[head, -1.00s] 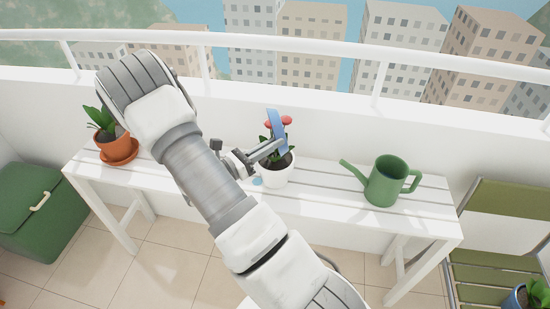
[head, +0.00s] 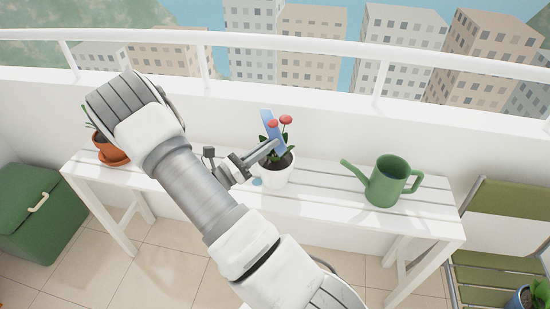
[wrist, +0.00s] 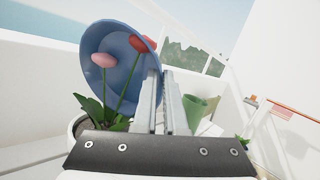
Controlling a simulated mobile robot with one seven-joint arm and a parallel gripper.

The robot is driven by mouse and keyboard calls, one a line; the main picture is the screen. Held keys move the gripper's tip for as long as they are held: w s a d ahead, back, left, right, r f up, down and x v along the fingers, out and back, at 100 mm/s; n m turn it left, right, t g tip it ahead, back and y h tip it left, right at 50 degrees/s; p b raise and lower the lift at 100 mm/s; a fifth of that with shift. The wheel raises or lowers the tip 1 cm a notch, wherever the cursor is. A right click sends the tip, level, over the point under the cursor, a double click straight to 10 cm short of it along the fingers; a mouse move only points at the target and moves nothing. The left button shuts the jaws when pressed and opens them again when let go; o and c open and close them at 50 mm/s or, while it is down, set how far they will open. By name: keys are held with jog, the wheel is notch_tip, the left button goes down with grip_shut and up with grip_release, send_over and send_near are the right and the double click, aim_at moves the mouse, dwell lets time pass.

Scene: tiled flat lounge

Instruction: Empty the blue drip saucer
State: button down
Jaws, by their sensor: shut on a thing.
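The blue saucer (head: 267,118) is held steeply tilted, nearly on edge, above the bench. My gripper (head: 272,145) is shut on its edge. In the wrist view, the saucer (wrist: 120,48) stands up to the left of my gripper's fingers (wrist: 164,82), with one face showing and no water seen on it. The white pot (head: 274,176) with a red-flowered plant is on the bench just below. Its red flowers (head: 286,120) overlap the saucer in both views. A small light-blue patch (head: 257,182), perhaps spilled water, lies on the bench beside the pot.
A green watering can (head: 386,182) stands right of the pot on the white slatted bench (head: 325,198). A terracotta pot (head: 113,146) is at the left end, partly behind my arm. A green box (head: 38,210) and a folding chair (head: 500,215) flank the bench. A railing runs behind.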

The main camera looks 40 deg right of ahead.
jog(key=shift+w+a+f+n+t+h+b, duration=0.4)
jog(key=shift+a+f+n+h+b, duration=0.3)
jog(key=shift+h+b, duration=0.25)
jog(key=shift+w+a+f+n+t+h+b, duration=0.3)
jog(key=shift+a+f+n+t+h+b, duration=0.25)
jog(key=shift+n+h+b, duration=0.35)
dwell(0.9)
jog(key=shift+w+a+f+n+t+h+b, duration=0.1)
jog(key=shift+a+f+n+t+h+b, duration=0.15)
jog(key=shift+f+n+t+h+b, duration=0.35)
jog(key=shift+w+a+f+n+t+h+b, duration=0.15)
jog(key=shift+a+f+n+t+h+b, duration=0.2)
jog(key=shift+n+t, duration=0.5)
jog(key=shift+w+a+f+n+t+h+b, duration=0.15)
jog(key=shift+f+n+t+h+b, duration=0.15)
jog(key=shift+n+t+b, duration=0.4)
jog(key=shift+r, duration=0.1)
dwell(0.9)
jog(key=r+m+g+y+p, duration=0.1)
jog(key=d+r+m+g+y+p, duration=0.1)
jog(key=m+g, duration=0.1)
jog(key=s+r+m+g+p, duration=0.1)
jog(key=m+p, duration=0.1)
jog(key=shift+d+g+y, duration=0.4)
